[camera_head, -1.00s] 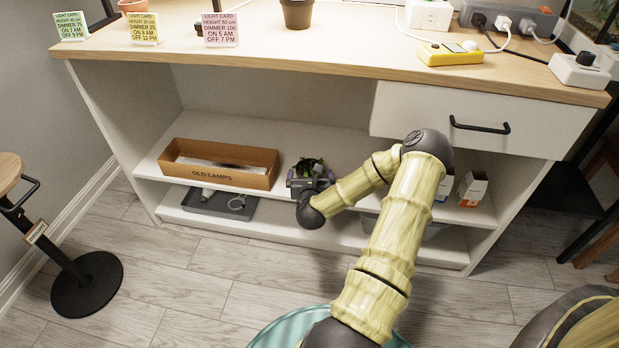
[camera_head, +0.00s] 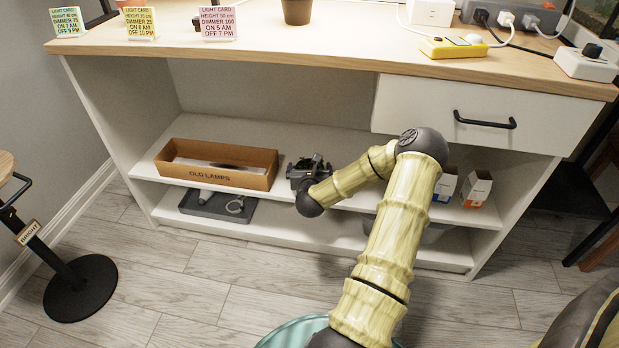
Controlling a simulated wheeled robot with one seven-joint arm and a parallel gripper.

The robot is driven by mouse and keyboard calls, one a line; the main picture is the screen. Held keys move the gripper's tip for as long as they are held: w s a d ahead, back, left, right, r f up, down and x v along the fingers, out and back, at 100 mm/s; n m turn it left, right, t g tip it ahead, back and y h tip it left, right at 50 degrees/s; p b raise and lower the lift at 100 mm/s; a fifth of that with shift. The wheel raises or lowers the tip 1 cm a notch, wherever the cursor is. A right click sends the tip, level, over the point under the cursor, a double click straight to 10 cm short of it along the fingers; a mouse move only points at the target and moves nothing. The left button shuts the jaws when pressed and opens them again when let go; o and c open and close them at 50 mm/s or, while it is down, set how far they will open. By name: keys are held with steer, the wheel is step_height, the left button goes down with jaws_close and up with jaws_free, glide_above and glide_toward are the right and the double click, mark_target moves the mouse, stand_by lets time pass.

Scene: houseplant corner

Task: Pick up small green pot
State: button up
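My gripper (camera_head: 308,168) is at the front of the upper shelf, just right of the cardboard box. My own wrist and forearm partly cover it, and I cannot tell whether its fingers are open or shut. A small dark, greenish shape shows at the gripper, too small and covered to name surely. I cannot make out a small green pot clearly anywhere. A brown pot (camera_head: 297,11) stands on the desk top, cut off by the top edge of the picture.
A cardboard box marked OLD LAMPS (camera_head: 217,165) sits left of my gripper. A grey tray (camera_head: 213,209) is on the lower shelf. Small boxes (camera_head: 477,188) stand at the right. The desk top (camera_head: 330,48) overhangs the shelf; a drawer (camera_head: 485,117) is at right. A stool (camera_head: 80,288) stands left.

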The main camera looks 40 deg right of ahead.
steer(key=c, duration=1)
steer(key=shift+r, duration=0.15)
step_height(320, 180, up, 10)
steer(key=p, duration=0.6)
